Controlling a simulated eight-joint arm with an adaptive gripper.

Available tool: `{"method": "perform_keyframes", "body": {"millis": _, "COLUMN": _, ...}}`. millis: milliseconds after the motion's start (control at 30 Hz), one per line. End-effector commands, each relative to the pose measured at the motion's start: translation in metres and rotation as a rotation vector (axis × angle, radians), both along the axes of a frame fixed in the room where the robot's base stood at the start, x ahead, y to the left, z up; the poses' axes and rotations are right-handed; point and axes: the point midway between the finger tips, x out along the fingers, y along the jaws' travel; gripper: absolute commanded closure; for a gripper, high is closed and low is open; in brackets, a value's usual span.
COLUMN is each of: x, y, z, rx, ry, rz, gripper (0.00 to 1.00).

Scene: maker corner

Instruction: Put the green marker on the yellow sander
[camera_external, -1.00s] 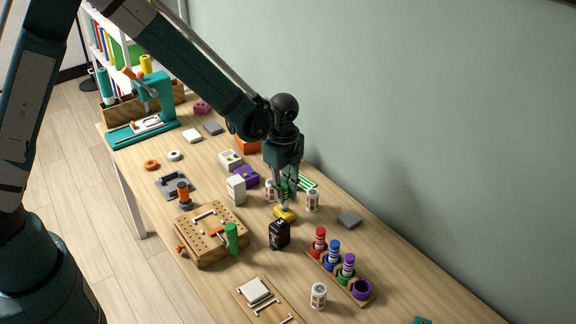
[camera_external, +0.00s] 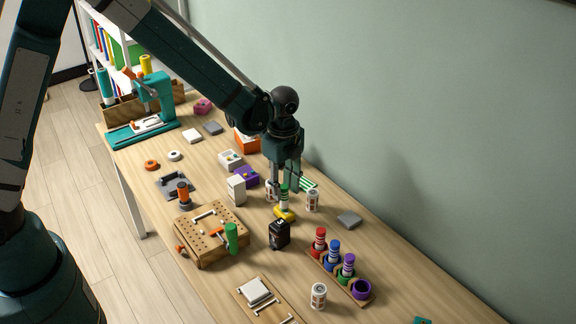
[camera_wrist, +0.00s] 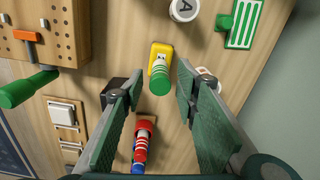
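The green marker (camera_external: 284,197) stands upright on the yellow sander (camera_external: 285,214), near the middle of the table. In the wrist view the marker's green end (camera_wrist: 160,80) points toward the camera, with white bands below it and the yellow sander (camera_wrist: 161,52) under it. My gripper (camera_external: 285,184) is open around the marker, one finger on each side. In the wrist view the gripper (camera_wrist: 160,72) shows gaps between both fingers and the marker, and it holds nothing. The marker's contact with the sander is partly hidden by the marker itself.
White labelled cans (camera_external: 312,201) stand close to the sander. A black box (camera_external: 279,234) is in front of it. A wooden rack (camera_external: 326,263) holds red, blue and purple-banded markers. A wooden peg block (camera_external: 190,238) with a green-handled clamp stands left. A green slotted piece (camera_external: 307,183) lies behind.

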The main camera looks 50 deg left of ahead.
Motion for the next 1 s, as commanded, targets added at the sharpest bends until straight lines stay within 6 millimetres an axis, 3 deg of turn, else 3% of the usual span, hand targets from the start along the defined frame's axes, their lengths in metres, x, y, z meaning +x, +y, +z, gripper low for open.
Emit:
{"method": "perform_keyframes", "body": {"millis": 600, "x": 0.0, "y": 0.0, "z": 0.085, "rx": 0.0, "ry": 0.0, "rz": 0.0, "gripper": 0.69}}
{"method": "perform_keyframes", "body": {"millis": 1000, "x": 0.0, "y": 0.0, "z": 0.1, "rx": 0.0, "ry": 0.0, "rz": 0.0, "gripper": 0.69}}
